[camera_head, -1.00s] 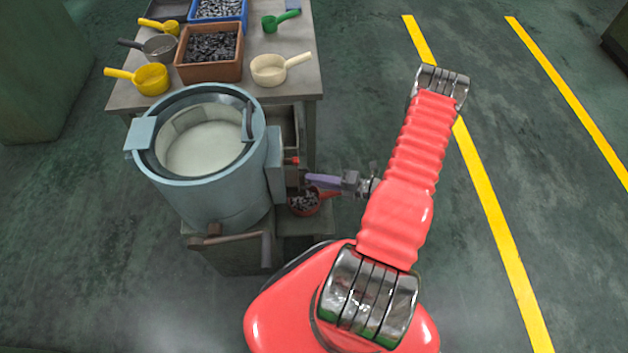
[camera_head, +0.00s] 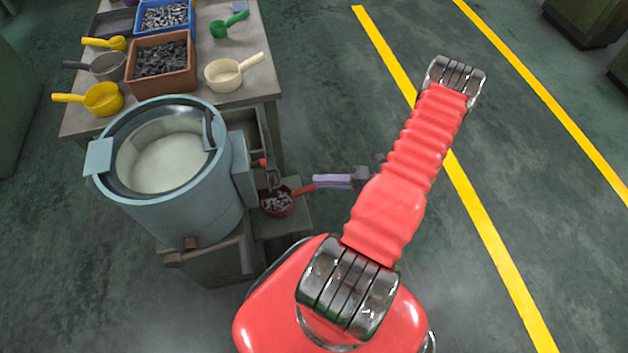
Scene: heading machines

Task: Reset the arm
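My red arm reaches up and right from my base, then bends so that my gripper (camera_head: 316,181) points left. Its purple fingers show edge-on, so I cannot tell whether they are open or shut. A red scoop (camera_head: 278,201) with grey metal parts in it sits on a low ledge beside the round machine. Its red handle points right, and its end lies close to my fingertips. I cannot tell whether they touch. The scoop rests on the ledge and is not lifted.
The blue-grey round machine (camera_head: 188,207) with a pale bowl stands at left. Behind it, a table (camera_head: 245,91) holds a brown bin (camera_head: 133,84), a blue bin (camera_head: 164,31) and several scoops. Open floor with yellow lines (camera_head: 478,208) lies to the right.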

